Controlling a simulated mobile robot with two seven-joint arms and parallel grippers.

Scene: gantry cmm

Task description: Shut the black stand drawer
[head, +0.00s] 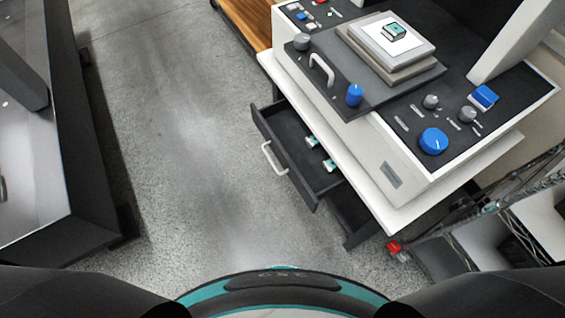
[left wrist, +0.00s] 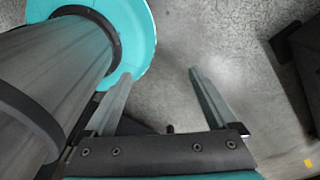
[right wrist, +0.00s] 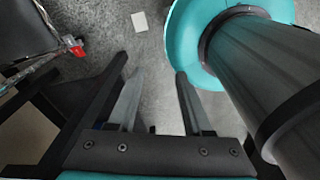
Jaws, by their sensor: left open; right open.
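The black stand drawer (head: 291,158) is pulled out of the stand under the white machine in the head view. It has a pale bar handle (head: 272,158) on its front panel. Two small teal and white items (head: 329,165) lie inside it. My left gripper (left wrist: 160,85) is open and empty above the grey floor in the left wrist view. My right gripper (right wrist: 157,88) is open and empty in the right wrist view, with dark stand-like bars beside it. Neither gripper shows in the head view, so both are apart from the drawer.
The white machine (head: 376,190) overhangs the drawer, with blue and grey knobs on top. A second dark opening or drawer (head: 352,215) sits lower right. A wire rack (head: 480,212) stands at right and a dark bench (head: 75,140) at left. The floor (head: 185,150) between is clear.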

